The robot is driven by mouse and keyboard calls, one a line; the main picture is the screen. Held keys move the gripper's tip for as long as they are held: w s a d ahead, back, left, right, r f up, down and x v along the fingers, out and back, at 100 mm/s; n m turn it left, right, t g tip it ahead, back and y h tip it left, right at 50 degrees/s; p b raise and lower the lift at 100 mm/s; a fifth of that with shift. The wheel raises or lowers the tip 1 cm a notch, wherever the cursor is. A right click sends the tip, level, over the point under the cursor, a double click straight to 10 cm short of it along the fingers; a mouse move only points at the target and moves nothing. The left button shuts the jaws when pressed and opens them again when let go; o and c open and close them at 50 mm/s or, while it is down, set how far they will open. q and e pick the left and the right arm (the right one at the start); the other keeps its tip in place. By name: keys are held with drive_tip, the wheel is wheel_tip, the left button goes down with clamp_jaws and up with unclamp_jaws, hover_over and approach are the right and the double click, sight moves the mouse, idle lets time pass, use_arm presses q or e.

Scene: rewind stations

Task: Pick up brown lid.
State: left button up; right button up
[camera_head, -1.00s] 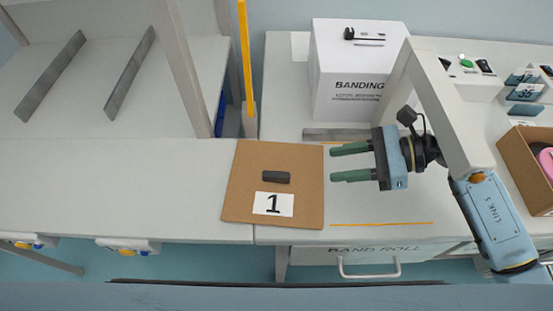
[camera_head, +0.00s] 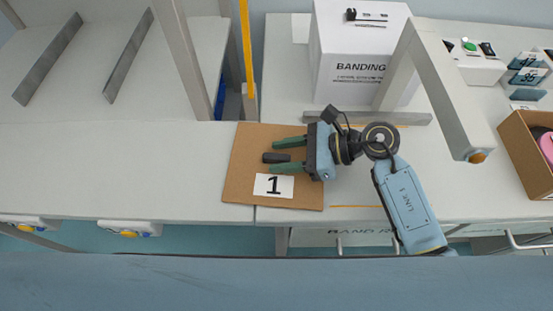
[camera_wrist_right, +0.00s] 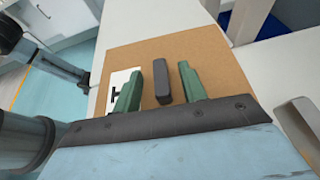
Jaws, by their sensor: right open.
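The brown lid (camera_head: 241,180) is a flat, square brown panel lying level on the table. Part of the lid is hidden behind my right gripper in the head view. My left gripper is not in view.
A white banding box (camera_head: 352,75) stands behind, with a grey bar (camera_head: 405,119) before it. A pale post frame (camera_head: 440,85) rises to the right of the lid. A cardboard box (camera_head: 518,150) sits far right. The table left of the lid is clear.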

drive_tip(key=shift+c, duration=0.4)
clamp_jaws()
drive_tip(key=shift+r, duration=0.15)
